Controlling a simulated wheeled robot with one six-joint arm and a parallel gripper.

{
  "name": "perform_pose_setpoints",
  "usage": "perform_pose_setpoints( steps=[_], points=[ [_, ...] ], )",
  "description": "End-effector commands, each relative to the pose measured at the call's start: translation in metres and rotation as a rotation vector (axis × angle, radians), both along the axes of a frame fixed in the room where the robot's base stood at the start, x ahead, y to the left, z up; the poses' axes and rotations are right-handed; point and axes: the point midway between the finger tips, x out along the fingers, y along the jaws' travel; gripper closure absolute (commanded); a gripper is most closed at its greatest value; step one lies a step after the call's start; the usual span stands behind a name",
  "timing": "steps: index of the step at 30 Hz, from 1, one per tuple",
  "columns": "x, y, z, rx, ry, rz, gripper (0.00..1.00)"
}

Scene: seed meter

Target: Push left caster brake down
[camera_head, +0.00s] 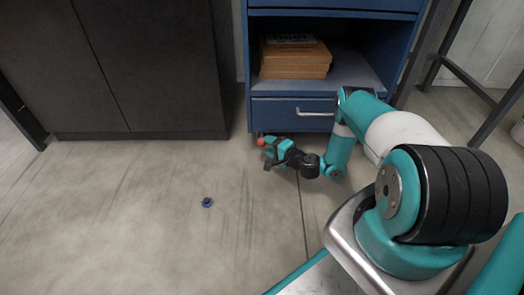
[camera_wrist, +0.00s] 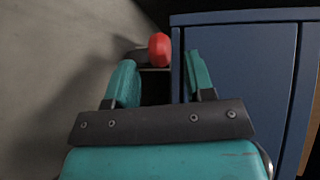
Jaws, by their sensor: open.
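The blue cabinet (camera_head: 290,105) has its left caster at its lower left corner, with a red brake pedal (camera_head: 261,142) sticking out. The red pedal (camera_wrist: 159,50) also shows in the wrist view, just beyond and between my fingertips. The caster wheel itself is mostly hidden behind my gripper and in shadow. My gripper (camera_head: 268,152) is low by the floor at that corner, open, with nothing between its teal fingers. In the wrist view my gripper (camera_wrist: 160,80) has its right finger close to the cabinet side (camera_wrist: 235,90). I cannot tell whether a finger touches the pedal.
A dark cupboard (camera_head: 150,80) stands to the left, with a narrow gap to the blue cabinet. Cardboard boxes (camera_head: 295,60) lie on the cabinet's open shelf. A small dark blue round object (camera_head: 207,202) lies on the floor. The floor (camera_head: 110,220) at left front is otherwise clear.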

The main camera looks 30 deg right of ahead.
Motion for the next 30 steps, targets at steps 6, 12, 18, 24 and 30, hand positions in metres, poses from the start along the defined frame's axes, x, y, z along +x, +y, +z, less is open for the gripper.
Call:
perform_pose_setpoints(
  steps=[6, 12, 18, 24, 30],
  points=[
    [0.024, 0.006, -0.008, -0.002, -0.002, 0.003, 0.51],
    [0.039, 0.009, -0.008, 0.0, -0.001, 0.001, 0.51],
    [0.04, 0.009, -0.006, 0.001, -0.001, 0.0, 0.51],
    [0.04, 0.009, -0.006, 0.001, -0.001, 0.0, 0.76],
    [0.04, 0.009, -0.006, 0.001, -0.001, 0.001, 1.0]
  ],
)
